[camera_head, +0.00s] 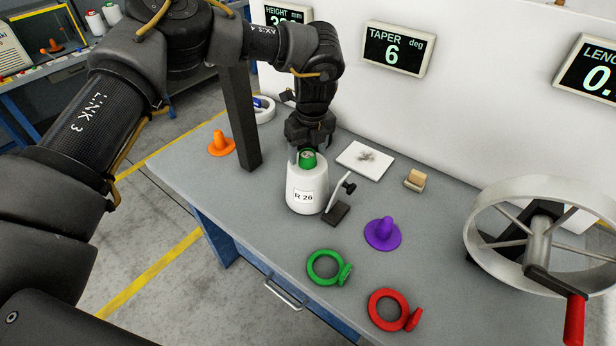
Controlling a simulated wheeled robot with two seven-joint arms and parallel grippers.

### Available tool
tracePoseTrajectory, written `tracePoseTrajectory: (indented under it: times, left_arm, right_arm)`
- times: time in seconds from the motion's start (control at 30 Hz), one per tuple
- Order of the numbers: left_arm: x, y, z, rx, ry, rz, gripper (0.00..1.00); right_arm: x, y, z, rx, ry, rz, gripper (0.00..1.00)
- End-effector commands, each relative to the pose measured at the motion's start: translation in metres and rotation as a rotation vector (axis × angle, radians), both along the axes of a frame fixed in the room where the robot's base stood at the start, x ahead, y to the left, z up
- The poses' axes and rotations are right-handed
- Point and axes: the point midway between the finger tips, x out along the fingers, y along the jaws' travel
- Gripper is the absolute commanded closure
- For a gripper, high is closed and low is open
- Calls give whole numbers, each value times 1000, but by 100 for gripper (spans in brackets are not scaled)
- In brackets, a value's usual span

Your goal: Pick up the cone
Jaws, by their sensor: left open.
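A white cone (306,189) with a green top and a label reading "R 26" stands upright on the grey workbench (215,163). My left gripper (307,150) points down directly above the cone's green top. Its fingers are partly hidden and look very close to the top; I cannot tell whether they touch it. The gripper is open. My right gripper does not show.
A small black stand (337,212) is right beside the cone. A dark post (239,118) rises to its left. An orange piece (221,144), purple piece (383,233), green ring (325,267), red ring (389,309) and large wheel (541,236) are around.

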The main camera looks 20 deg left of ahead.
Motion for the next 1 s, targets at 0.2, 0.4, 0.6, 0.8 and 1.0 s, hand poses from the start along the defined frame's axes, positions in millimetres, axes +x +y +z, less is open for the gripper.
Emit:
tracePoseTrajectory:
  times: [0.2,0.4,0.6,0.8,1.0]
  left_arm:
    - [0,1,-5,0,-1,1,33]
    - [0,0,-5,0,-1,0,49]
    - [0,0,-5,0,-1,0,75]
    - [0,0,-4,0,-1,0,100]
    - [1,0,-3,-1,-4,1,100]
  right_arm:
    - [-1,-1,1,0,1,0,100]
    - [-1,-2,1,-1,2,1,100]
    - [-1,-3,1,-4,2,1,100]
    - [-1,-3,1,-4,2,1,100]
    - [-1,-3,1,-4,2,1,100]
